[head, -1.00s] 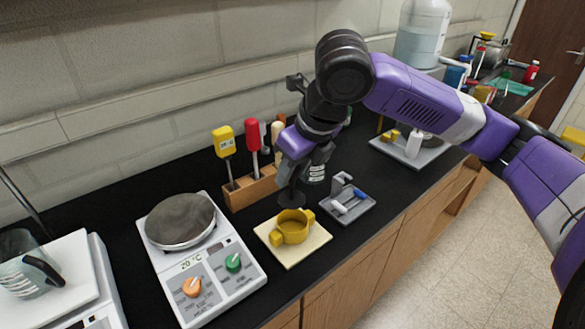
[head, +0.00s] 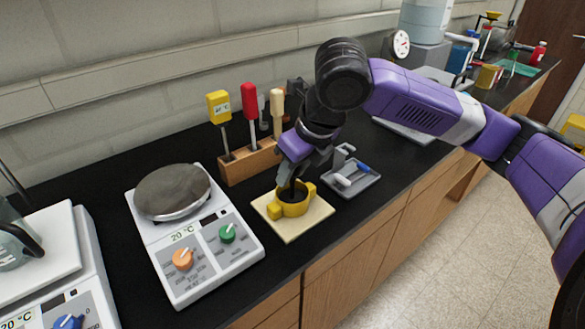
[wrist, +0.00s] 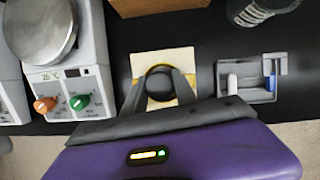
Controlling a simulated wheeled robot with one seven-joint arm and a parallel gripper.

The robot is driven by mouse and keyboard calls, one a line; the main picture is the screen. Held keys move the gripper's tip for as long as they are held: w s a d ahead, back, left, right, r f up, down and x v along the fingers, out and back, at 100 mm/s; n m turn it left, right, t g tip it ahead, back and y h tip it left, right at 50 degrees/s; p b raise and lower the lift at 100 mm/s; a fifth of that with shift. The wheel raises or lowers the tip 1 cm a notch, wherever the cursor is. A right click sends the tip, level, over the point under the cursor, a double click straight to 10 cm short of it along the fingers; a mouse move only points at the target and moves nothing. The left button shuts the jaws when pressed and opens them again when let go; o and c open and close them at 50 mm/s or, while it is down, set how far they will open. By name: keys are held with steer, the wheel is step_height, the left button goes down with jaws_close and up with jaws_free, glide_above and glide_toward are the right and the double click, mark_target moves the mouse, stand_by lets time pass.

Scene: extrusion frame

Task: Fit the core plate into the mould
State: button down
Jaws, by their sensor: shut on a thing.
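The yellow mould (head: 292,207) is a round cup with side lugs, standing on a cream board (head: 288,231) on the black bench. My gripper (head: 291,184) is directly over the mould, pointing down, shut on the dark core plate. In the wrist view the core plate (wrist: 160,80) shows as a dark disc between the fingers, with a thin yellow rim of the mould (wrist: 148,101) beside it. The plate is at the mould's mouth. How deep it sits, and whether it touches the wall, I cannot tell.
A hotplate (head: 195,245) with orange and green knobs stands to the left. A wooden rack (head: 249,166) with upright tools is behind. A small grey tray (head: 351,181) holding small parts lies close on the right.

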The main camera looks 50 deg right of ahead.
steer(key=c, duration=0.9)
jaws_free()
step_height(320, 180, up, 7)
steer(key=p, duration=0.5)
